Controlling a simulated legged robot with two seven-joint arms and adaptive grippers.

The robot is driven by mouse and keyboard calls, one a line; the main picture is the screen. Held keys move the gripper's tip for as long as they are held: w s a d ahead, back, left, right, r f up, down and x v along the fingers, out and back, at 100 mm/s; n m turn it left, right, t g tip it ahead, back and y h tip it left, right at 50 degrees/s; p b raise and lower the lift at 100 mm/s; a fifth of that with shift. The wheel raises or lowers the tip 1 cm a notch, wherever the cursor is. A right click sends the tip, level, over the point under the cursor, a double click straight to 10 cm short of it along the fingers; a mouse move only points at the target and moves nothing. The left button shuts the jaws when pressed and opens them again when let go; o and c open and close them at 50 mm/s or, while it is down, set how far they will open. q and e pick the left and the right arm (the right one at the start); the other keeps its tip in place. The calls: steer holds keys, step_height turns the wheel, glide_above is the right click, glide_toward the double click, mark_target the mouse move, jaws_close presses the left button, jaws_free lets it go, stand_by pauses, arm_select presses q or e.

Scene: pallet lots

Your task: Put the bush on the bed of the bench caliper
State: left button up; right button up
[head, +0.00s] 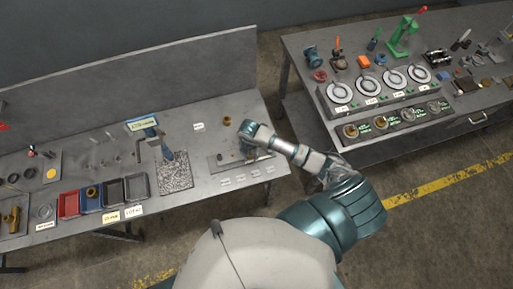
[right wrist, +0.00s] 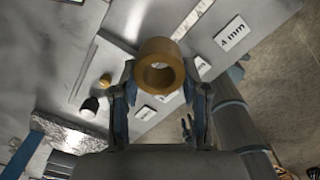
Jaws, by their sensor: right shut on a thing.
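The bush (right wrist: 160,65) is a short brass-coloured ring with a wide bore. In the right wrist view it sits between the fingertips of my right gripper (right wrist: 158,88), which is shut on it. In the head view my right gripper (head: 247,137) is over the right end of the left bench, and the bush cannot be made out there. The bench caliper (head: 228,162) is a long flat grey fixture under and beside the gripper; its scale strip (right wrist: 192,19) shows behind the bush in the right wrist view. Whether the bush touches the bed cannot be told. My left gripper is not in view.
Small printed cards (head: 240,179) lie along the bench's front edge. Another brass-coloured piece (head: 227,120) stands behind the caliper. A speckled plate (head: 175,176) with a blue stand is to the left, then coloured trays (head: 68,204). A second bench (head: 450,88) holds dials and tools.

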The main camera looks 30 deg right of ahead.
steer(key=d, duration=0.1)
steer(key=w+d, duration=0.1)
steer(key=d, duration=0.1)
steer(key=shift+w+d+f, duration=0.2)
steer(key=shift+w+d, duration=0.1)
steer(key=shift+w, duration=0.05)
steer(key=shift+w+d+f+p, duration=0.15)
steer(key=shift+d+f+p, duration=0.15)
steer(key=shift+f, duration=0.35)
steer(key=shift+w+d+f+p, duration=0.15)
steer(key=shift+f+p, duration=0.15)
steer(key=shift+f, duration=0.3)
steer(key=shift+a+f, duration=0.1)
steer(key=shift+f, duration=0.45)
steer(key=shift+f, duration=0.1)
steer(key=o, duration=1.3)
step_height(320, 180, up, 12)
steer(key=shift+s+r+b, duration=0.1)
steer(key=shift+b, duration=0.2)
